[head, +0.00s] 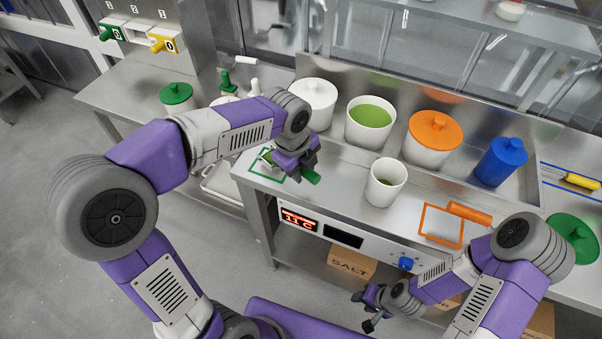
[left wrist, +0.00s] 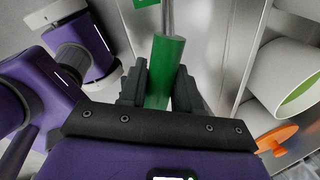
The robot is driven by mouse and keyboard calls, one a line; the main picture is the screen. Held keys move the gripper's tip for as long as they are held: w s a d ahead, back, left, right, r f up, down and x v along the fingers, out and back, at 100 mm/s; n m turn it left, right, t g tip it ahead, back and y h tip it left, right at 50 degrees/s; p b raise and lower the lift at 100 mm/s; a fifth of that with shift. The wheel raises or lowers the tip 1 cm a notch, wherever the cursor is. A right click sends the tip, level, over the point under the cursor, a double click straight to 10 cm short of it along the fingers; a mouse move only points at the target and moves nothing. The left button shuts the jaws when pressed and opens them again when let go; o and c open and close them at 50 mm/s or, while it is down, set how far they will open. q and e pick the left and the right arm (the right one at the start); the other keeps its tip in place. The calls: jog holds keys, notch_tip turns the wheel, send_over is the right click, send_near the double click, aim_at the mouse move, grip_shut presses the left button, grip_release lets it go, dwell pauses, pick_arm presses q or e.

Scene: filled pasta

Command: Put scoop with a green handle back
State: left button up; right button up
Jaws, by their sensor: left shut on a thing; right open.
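My left gripper (head: 303,170) is shut on the green handle (left wrist: 164,72) of the scoop, and the handle's end (head: 311,178) sticks out below the fingers in the head view. The scoop's metal shaft (left wrist: 168,18) runs up from the handle in the left wrist view. In the head view the scoop's far end (head: 268,156) shows near the green outline (head: 270,178) on the counter's left end; I cannot tell whether it touches the counter. My right gripper (head: 372,312) is open and empty, low in front of the counter.
A white pot with green contents (head: 370,121), a lidded white pot (head: 313,100), an orange-lidded pot (head: 434,135) and a blue container (head: 500,162) line the back. A white cup (head: 386,180) stands in front. An orange-handled tool (head: 468,213) lies by an orange outline (head: 441,226).

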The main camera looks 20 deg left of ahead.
pick_arm(q)
jog(key=shift+f, duration=0.65)
jog(key=shift+f, duration=0.2)
jog(key=o, duration=1.1)
jog(key=shift+c, duration=0.2)
jog(key=p+v, duration=0.3)
jog(key=v, duration=0.9)
jog(key=shift+r+p, duration=0.25)
jog(key=shift+p, duration=0.15)
